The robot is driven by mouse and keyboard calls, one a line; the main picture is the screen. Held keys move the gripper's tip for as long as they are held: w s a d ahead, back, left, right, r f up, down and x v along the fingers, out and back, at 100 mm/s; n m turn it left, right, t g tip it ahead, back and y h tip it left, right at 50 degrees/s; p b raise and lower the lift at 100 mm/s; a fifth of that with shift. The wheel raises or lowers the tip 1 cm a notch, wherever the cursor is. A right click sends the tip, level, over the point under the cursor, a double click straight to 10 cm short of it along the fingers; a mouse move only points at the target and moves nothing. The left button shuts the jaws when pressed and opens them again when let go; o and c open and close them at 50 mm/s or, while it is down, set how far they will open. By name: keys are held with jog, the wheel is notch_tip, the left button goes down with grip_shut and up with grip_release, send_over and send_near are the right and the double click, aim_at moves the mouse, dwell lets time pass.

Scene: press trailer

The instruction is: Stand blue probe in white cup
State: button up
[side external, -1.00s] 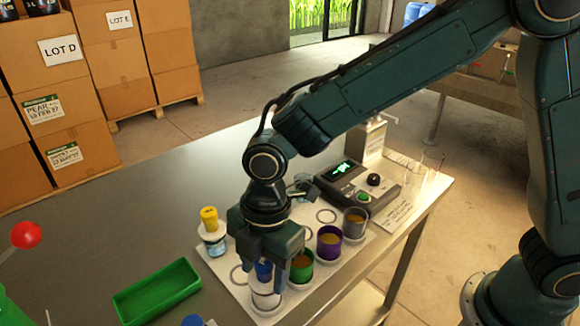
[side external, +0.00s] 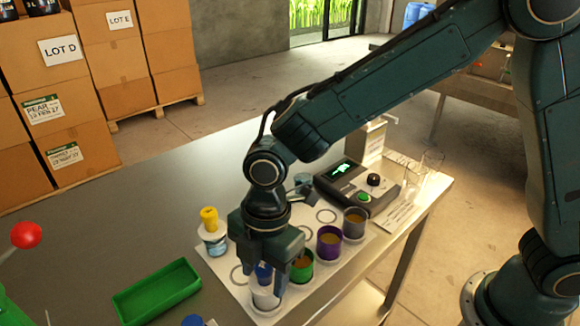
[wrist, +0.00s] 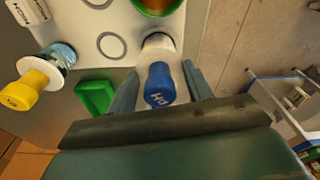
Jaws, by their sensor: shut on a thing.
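The blue probe (side external: 264,269) is held upright between the fingers of my gripper (side external: 268,270); its blue cap marked "PH" shows in the wrist view (wrist: 160,84). The white cup (side external: 265,299) stands on the pale mat directly below the probe, and its rim shows in the wrist view (wrist: 158,42). The probe's lower end lines up with the cup, but I cannot tell how deep it is inside. My fingers flank the probe and partly hide the cup.
Close to the right stand a green cup (side external: 302,270), a purple cup (side external: 329,244) and a grey cup (side external: 355,225). A yellow-topped probe (side external: 210,219) in a holder stands left. A green tray (side external: 157,291) lies front left; a meter (side external: 352,184) stands behind.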

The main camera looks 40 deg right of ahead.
jog(key=shift+f, duration=0.15)
jog(key=o, duration=0.7)
jog(key=shift+w+d+r, duration=0.1)
jog(key=shift+d+r, duration=0.1)
jog(key=shift+r, duration=1.6)
jog(key=shift+s+d+r, duration=0.1)
jog(key=shift+d+r, duration=0.15)
jog(key=shift+r, duration=1.6)
jog(key=shift+w+d+r, duration=0.1)
jog(key=shift+d+r, duration=0.1)
jog(key=shift+r, duration=1.6)
jog(key=shift+r, duration=4.5)
